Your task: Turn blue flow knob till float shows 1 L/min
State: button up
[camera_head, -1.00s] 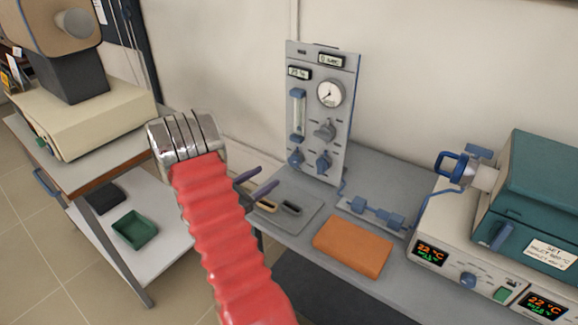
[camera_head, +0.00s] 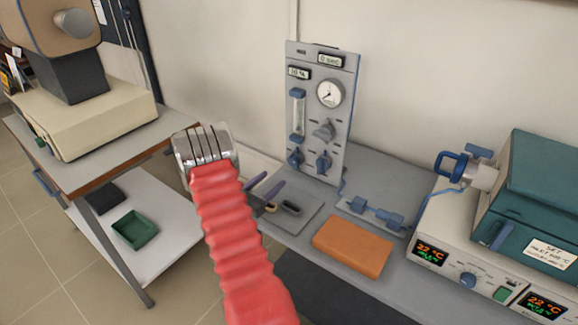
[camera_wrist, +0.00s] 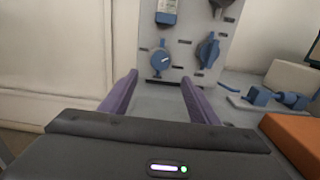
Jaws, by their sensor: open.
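The grey gas panel (camera_head: 340,125) stands upright against the wall. A flow tube (camera_head: 298,110) with a blue lower end is at its left. Below the tube is a round blue knob (camera_head: 295,157) with a white mark. The knob also shows in the wrist view (camera_wrist: 161,61), between and beyond my purple fingertips. The float and its scale are too small to read. My gripper (camera_head: 267,194) is open and empty, in front of the panel and apart from the knob. In the wrist view its fingers (camera_wrist: 160,76) point toward the panel's lower part.
A second blue knob (camera_head: 323,161) sits just right of the first, with a grey knob (camera_head: 324,130) above. A grey tray (camera_head: 300,217), an orange block (camera_head: 352,246) and blue fittings (camera_head: 375,213) lie on the bench. A teal-topped furnace (camera_head: 535,195) stands at right.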

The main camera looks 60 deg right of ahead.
aim_at(292, 163)
jog(key=d, duration=0.4)
jog(key=s+d, duration=0.1)
jog(key=d, duration=0.2)
jog(key=s+d, duration=0.1)
jog(key=d, duration=0.3)
jog(key=shift+d, duration=0.35)
jog(key=c, duration=1)
